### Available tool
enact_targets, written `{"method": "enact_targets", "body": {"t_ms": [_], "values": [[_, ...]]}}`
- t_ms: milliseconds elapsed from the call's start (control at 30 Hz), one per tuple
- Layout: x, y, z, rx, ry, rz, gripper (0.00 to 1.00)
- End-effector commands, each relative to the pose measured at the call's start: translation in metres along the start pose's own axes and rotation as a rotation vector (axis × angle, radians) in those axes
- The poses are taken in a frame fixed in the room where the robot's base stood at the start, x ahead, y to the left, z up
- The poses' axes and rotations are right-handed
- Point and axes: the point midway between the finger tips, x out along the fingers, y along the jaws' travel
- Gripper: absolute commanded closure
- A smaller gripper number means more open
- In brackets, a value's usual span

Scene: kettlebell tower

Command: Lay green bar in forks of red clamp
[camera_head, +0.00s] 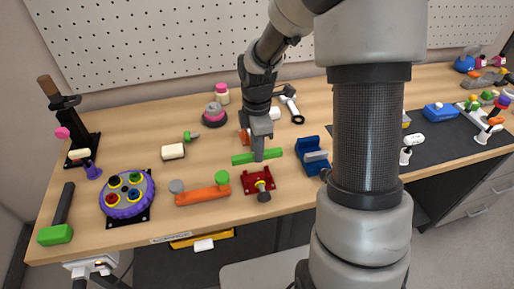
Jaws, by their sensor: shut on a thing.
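The green bar (243,158) is a long thin piece just behind the red clamp, lying roughly left to right in the picture. My gripper (259,155) points down and is shut on the bar near its middle. The fingers hide a small part of the bar. The bar appears apart from the clamp. Its exact height and the clamp's forks are too small to make out.
A blue vise (311,158) stands close to the right of the bar. An orange piece with a green end (203,195) lies left of the clamp. A purple round holder (127,195) is farther left. Bare wood (150,125) shows at the back left. My arm column hides some bench.

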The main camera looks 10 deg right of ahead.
Motion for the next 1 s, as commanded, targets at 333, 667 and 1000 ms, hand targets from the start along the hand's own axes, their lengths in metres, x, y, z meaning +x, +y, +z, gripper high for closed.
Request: {"method": "enact_targets", "body": {"t_ms": [333,667,1000], "values": [[0.035,0.0,0.0,-0.001,0.0,-0.001,1.0],[0.056,0.0,0.0,-0.001,0.0,-0.001,1.0],[0.055,0.0,0.0,-0.001,0.0,0.0,1.0]]}}
